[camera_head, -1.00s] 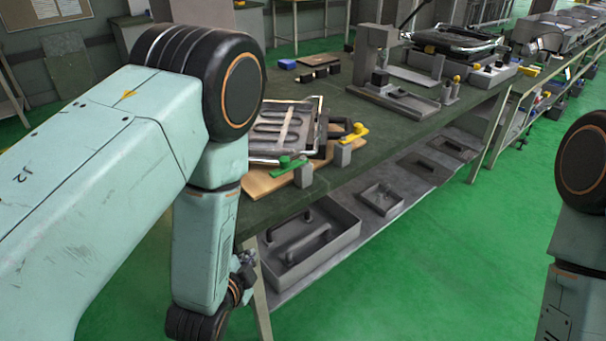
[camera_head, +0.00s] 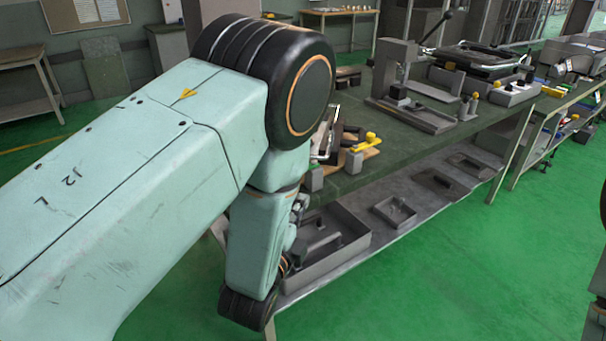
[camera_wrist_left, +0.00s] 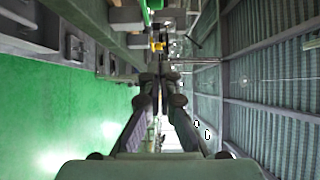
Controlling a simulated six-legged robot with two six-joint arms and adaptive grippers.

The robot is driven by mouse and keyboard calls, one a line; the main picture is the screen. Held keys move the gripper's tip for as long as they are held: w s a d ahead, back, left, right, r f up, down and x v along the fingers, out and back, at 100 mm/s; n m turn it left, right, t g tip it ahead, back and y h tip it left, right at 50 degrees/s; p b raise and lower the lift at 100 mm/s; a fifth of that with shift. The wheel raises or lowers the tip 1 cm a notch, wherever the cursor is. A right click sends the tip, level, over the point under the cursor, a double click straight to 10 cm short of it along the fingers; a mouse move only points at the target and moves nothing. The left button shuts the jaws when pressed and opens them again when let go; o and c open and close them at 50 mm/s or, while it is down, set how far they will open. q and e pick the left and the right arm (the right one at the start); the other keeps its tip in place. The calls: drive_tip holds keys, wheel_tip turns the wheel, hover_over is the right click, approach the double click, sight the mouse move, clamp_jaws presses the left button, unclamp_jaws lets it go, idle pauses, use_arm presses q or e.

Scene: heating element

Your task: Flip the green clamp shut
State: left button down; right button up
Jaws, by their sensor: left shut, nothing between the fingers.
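The green clamp (camera_wrist_left: 147,10) shows as a small green piece at the top edge of the left wrist view. I cannot tell its lever's position there. In the head view my left arm hides it. The yellow clamp (camera_head: 365,143) is on the near edge of the bench, and it also shows in the left wrist view (camera_wrist_left: 157,46). My left gripper (camera_wrist_left: 161,82) is shut and empty, apart from both clamps. In the head view only a bit of it (camera_head: 299,208) shows past the arm. My right gripper is out of view.
The dark green bench top (camera_head: 430,150) holds a grey press fixture (camera_head: 410,85) farther back. A lower shelf carries a grey bin (camera_head: 335,250) and smaller trays (camera_head: 393,212). The green floor (camera_head: 450,270) at the right is clear.

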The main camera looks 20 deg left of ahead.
use_arm(q)
drive_tip(key=shift+w+d, duration=0.15)
drive_tip(key=shift+w+a+b, duration=0.25)
drive_tip(key=shift+w+a, duration=0.35)
drive_tip(key=shift+w, duration=1.25)
drive_tip(key=shift+w+a+b, duration=0.2)
drive_tip(key=shift+w+a, duration=0.45)
drive_tip(key=shift+w, duration=1.15)
drive_tip(key=shift+w+a+b, duration=0.25)
drive_tip(key=shift+w+a, duration=0.35)
drive_tip(key=shift+w, duration=1.25)
